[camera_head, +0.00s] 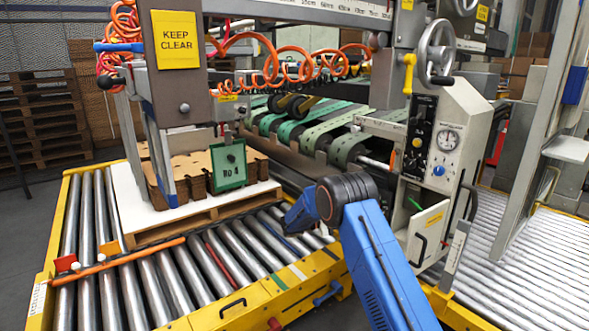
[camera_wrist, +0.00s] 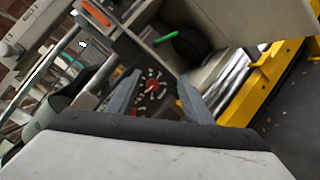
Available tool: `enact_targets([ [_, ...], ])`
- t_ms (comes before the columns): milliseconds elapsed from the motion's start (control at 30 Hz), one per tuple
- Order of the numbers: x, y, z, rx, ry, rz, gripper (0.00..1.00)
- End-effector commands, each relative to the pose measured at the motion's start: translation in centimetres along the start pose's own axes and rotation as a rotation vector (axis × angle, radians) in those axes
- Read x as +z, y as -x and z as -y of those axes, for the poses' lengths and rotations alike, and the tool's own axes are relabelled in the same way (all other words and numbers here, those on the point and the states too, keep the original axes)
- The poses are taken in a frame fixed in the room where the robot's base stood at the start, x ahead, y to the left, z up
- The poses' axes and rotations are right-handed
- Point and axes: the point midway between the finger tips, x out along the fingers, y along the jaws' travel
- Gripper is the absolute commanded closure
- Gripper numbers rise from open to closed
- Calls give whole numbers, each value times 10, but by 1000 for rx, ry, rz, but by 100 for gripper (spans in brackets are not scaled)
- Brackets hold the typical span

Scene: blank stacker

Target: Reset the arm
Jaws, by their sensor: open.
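My blue arm (camera_head: 378,265) reaches up from the bottom edge in the head view and bends at a dark joint. Its end with my gripper (camera_head: 297,216) points left, above the rollers and right of the pallet. In the wrist view my gripper (camera_wrist: 157,98) is open, with its two grey fingers well apart. I see nothing held between them. Behind the fingers is a dark area with small red and pale parts, too blurred to name.
A stack of brown blanks (camera_head: 192,172) sits on a white-topped pallet (camera_head: 140,215) on the roller conveyor (camera_head: 180,285). The machine's control cabinet (camera_head: 432,150) stands close right of my arm. Orange coiled hoses (camera_head: 290,65) hang above. A yellow frame (camera_head: 250,310) edges the rollers.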

Motion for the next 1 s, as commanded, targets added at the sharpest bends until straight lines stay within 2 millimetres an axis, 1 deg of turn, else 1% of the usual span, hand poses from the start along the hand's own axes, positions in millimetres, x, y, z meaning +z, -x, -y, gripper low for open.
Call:
enact_targets([
  [33,17,-8,-6,-35,-7,-2,53],
  [233,77,-33,-14,-177,-25,-21,53],
  [500,159,-57,-12,-364,-65,-56,53],
  [700,220,-67,-4,-498,-106,-89,53],
  [1000,299,-70,17,-674,-176,-144,53],
])
